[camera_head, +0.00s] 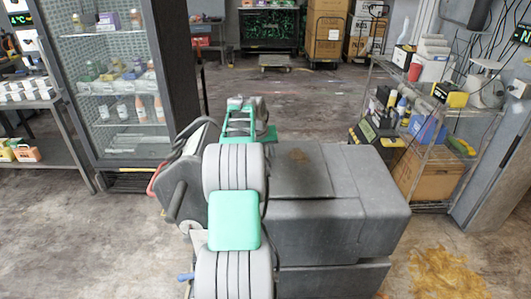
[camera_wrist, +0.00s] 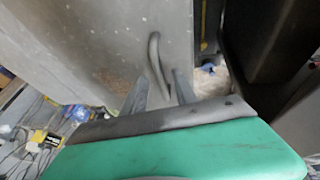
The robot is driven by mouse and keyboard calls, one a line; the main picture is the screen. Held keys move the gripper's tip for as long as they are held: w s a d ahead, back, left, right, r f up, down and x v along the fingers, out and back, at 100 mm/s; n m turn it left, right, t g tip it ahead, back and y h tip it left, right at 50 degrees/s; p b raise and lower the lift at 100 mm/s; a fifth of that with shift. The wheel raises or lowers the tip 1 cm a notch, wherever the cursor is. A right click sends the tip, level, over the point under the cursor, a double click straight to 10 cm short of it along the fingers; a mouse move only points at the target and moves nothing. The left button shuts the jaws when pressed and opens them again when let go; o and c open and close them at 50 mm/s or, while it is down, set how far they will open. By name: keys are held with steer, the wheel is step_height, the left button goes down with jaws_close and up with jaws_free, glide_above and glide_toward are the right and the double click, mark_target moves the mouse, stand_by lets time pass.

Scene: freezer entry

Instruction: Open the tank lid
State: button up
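The grey tank (camera_head: 335,225) is a boxy machine body right of my arm in the head view. Its flat top panel (camera_head: 305,170), which looks like the lid, lies level and carries a brown stain. The wrist view shows a grey, stained surface (camera_wrist: 95,45) that appears to be the same top, with a dark curved handle (camera_wrist: 155,58) on it. My gripper (camera_wrist: 159,82) has its two fingers apart, one on each side of the handle's lower end in the picture. Contact cannot be told. My arm hides the fingertips in the head view.
A wire shelf (camera_head: 462,120) with boxes and devices stands at the right. A glass-door cabinet (camera_head: 120,85) stands at the left. A dark upright panel with cables (camera_head: 190,170) is left of my arm. Open floor (camera_head: 300,95) lies behind the machine.

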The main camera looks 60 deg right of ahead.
steer(key=shift+d+f, duration=0.25)
steer(key=shift+f, duration=0.3)
steer(key=shift+c, duration=0.5)
jaws_close()
stand_by(0.5)
